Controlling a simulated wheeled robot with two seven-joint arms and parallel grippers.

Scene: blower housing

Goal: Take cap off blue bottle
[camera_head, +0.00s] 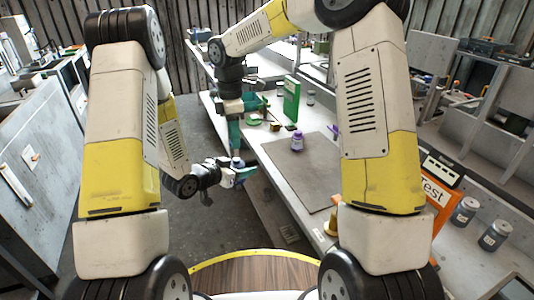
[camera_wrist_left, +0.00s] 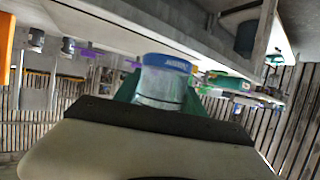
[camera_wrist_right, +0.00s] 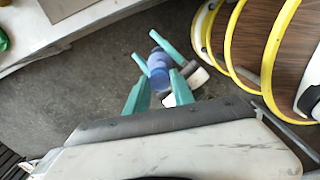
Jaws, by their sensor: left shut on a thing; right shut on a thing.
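The blue bottle (camera_head: 238,162) is small in the head view, held off the near-left edge of the table. My left gripper (camera_head: 242,172) is shut on it from the side. The left wrist view shows its pale body and blue labelled band (camera_wrist_left: 167,80) between the teal fingers. My right gripper (camera_head: 235,150) reaches down from above with its fingers at the bottle's top. In the right wrist view the teal fingers of my right gripper (camera_wrist_right: 160,85) close around a bright blue end, which looks like the cap (camera_wrist_right: 160,79). Whether the cap is loosened cannot be seen.
Open floor lies below the grippers.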

